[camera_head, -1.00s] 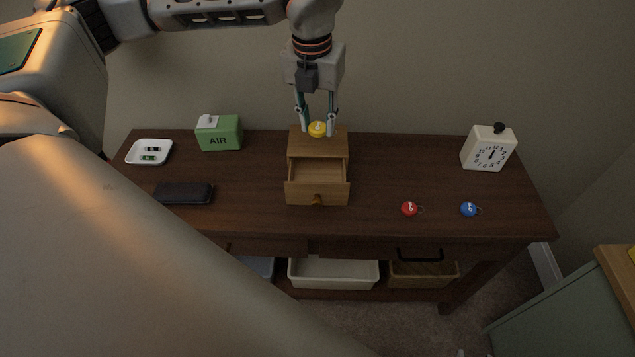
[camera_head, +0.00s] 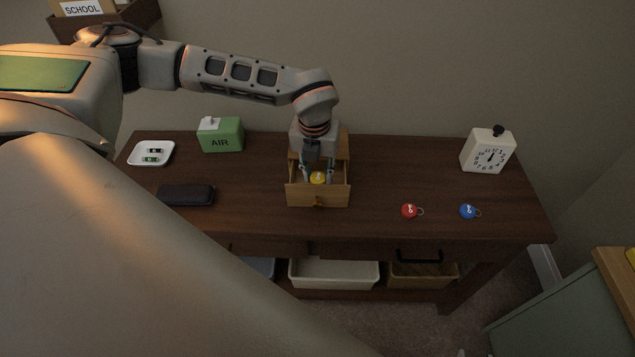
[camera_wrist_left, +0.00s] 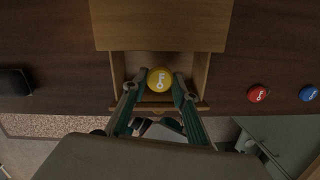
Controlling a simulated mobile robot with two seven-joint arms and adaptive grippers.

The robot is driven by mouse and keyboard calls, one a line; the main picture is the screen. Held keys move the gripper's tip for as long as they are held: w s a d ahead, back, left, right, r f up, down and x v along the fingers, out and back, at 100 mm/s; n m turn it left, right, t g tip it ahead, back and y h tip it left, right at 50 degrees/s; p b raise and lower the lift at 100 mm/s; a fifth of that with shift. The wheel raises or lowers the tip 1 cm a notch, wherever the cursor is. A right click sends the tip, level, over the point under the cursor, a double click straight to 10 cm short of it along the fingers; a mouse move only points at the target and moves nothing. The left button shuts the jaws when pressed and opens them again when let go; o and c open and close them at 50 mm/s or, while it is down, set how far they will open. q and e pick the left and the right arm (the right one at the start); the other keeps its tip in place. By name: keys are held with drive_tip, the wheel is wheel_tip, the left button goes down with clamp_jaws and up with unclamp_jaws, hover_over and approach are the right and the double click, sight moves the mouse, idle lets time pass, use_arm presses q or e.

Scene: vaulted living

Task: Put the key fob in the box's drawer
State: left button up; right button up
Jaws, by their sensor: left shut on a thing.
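The yellow key fob (camera_head: 318,178), a round disc with a white key mark, is held between the fingertips of my left gripper (camera_head: 318,176). It also shows in the left wrist view (camera_wrist_left: 160,80), with the left gripper's fingers (camera_wrist_left: 157,88) on both sides of it. The wooden box (camera_head: 340,148) stands on the dark table, and its drawer (camera_head: 318,196) is pulled out toward the front. The fob is over the open drawer, within its walls as seen from above; whether it touches the drawer floor I cannot tell. My right gripper is not in view.
A red fob (camera_head: 409,211) and a blue fob (camera_head: 468,211) lie on the table at right, near a white clock (camera_head: 488,150). A dark case (camera_head: 187,195), a white tray (camera_head: 134,155) and a green AIR box (camera_head: 221,136) are at left.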

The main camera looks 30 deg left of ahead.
sight(317, 178)
use_arm(q)
drive_tip(key=shift+f, duration=2.15)
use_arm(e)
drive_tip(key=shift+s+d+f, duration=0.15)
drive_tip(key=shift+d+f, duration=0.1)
use_arm(q)
drive_tip(key=shift+f, duration=0.2)
drive_tip(key=o, duration=0.9)
drive_tip(key=shift+r, duration=0.1)
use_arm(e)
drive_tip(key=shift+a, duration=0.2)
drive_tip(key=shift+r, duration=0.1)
